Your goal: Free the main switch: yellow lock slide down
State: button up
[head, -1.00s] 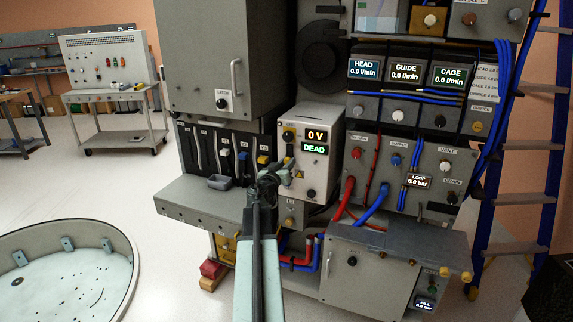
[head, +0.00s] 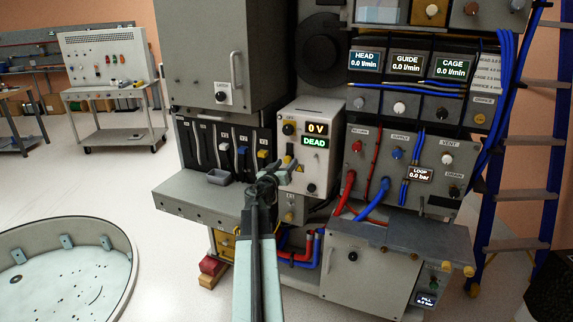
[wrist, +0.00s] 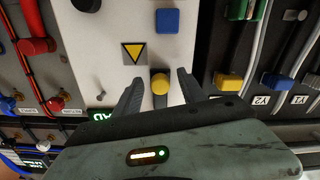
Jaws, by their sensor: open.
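The yellow lock slide (wrist: 160,84) shows in the wrist view on the white switch panel (wrist: 120,30). My gripper (wrist: 157,88) is open, with one finger on each side of the slide; I cannot tell whether either finger touches it. The box displays read 0 V and DEAD.
A blue square (wrist: 167,20) and a yellow warning triangle (wrist: 133,52) are on the panel. Coloured valve tabs, including a yellow one (wrist: 229,81), stand close beside it. In the head view a small grey tray (head: 219,177) sits on the ledge at left.

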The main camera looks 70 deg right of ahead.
jog(key=a, duration=0.6)
jog(key=shift+w+a, duration=0.15)
jog(key=shift+a, duration=0.25)
